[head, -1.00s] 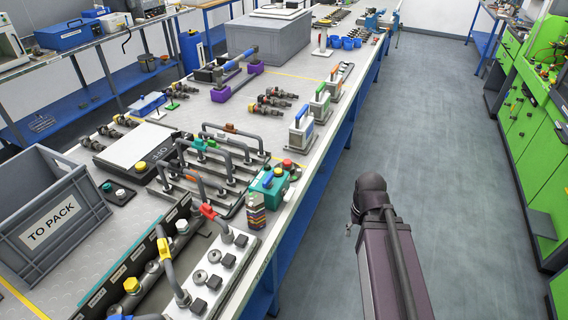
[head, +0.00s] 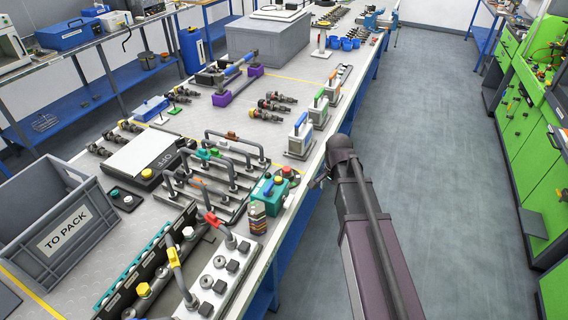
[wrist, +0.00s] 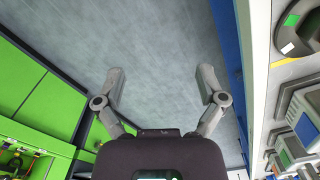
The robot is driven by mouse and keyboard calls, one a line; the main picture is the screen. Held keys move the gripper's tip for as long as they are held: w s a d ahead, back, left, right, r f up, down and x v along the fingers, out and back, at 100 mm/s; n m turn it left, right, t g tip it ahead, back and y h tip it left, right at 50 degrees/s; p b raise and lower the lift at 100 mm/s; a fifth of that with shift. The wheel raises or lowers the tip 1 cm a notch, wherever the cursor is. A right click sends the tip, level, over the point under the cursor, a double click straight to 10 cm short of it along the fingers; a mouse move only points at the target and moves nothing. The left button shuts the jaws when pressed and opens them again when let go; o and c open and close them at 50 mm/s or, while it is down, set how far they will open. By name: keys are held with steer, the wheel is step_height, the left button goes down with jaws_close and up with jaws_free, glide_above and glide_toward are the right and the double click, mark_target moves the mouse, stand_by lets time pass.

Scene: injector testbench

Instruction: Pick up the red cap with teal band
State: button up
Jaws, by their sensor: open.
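A small red cap (head: 286,170) is on the bench near its right edge, beside the teal box with a yellow button (head: 270,192). It is too small to tell whether it carries a teal band. My gripper (head: 317,182) is at the bench's right edge, to the right of the red cap and apart from it; my arm partly hides it. In the wrist view my gripper (wrist: 160,76) is open and empty, with its fingers spread over the grey floor. I cannot make out the red cap in the wrist view.
Handled instruments (head: 300,135) stand along the bench edge behind the cap. Bent hoses (head: 235,150) and a valve block (head: 220,285) are to its left and front. A grey TO PACK crate (head: 60,225) is at left. The aisle floor (head: 440,140) is clear.

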steer(key=w+a+r+m+p, duration=0.9)
steer(key=w+a+r+m, duration=0.1)
steer(key=w+a+m, duration=0.3)
steer(key=shift+w+a+r, duration=0.2)
steer(key=shift+w+a, duration=0.45)
steer(key=shift+a, duration=0.55)
steer(key=shift+f, duration=0.1)
steer(key=b, duration=0.8)
glide_above(287, 168)
steer(key=f, duration=0.8)
steer(key=shift+w+f, duration=0.25)
steer(key=shift+s+f+b, duration=0.15)
steer(key=shift+f+b, duration=2.45)
steer(key=shift+b, duration=0.15)
steer(key=c, duration=0.9)
